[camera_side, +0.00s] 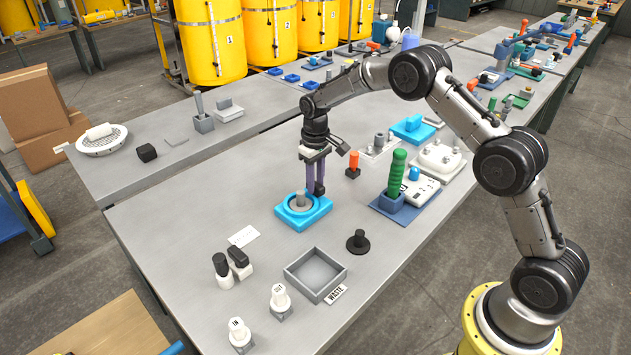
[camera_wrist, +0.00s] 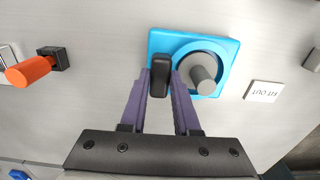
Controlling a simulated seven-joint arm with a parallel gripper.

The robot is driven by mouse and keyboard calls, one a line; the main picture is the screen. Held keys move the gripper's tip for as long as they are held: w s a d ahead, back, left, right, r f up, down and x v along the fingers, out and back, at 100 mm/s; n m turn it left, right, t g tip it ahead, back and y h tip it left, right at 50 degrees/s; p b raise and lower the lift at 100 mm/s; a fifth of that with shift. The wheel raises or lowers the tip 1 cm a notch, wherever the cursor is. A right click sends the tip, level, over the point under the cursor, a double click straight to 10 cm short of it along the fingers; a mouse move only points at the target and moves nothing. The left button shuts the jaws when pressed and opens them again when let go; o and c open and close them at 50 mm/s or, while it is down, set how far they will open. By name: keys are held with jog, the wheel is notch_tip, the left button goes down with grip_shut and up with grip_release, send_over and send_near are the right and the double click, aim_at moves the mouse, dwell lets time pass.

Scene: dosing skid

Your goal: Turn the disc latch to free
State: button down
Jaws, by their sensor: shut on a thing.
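The disc latch shows in the side view as a bright blue square base (camera_side: 290,222) holding a round grey disc with a grey post (camera_side: 300,198). In the wrist view the blue base (camera_wrist: 228,47) lies at top centre, with the grey post (camera_wrist: 203,78) standing up inside the ring. A black upright tab (camera_wrist: 160,76) is at the base's left side. My gripper (camera_wrist: 161,88) has its purple fingers either side of this tab, shut on it. In the side view my gripper (camera_side: 316,191) reaches down at the base's right part; the tab is hidden there.
A white label card (camera_wrist: 264,91) lies right of the base in the wrist view. An orange-topped part (camera_wrist: 28,71) stands to the left. In the side view a green-handled tool (camera_side: 397,172) stands right, a grey waste tray (camera_side: 316,292) and black knob (camera_side: 358,242) in front.

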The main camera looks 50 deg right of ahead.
aim_at(316, 184)
jog(key=shift+r, duration=0.1)
jog(key=c, duration=0.6)
grip_release()
jog(key=shift+c, duration=0.2)
notch_tip(316, 184, up, 14)
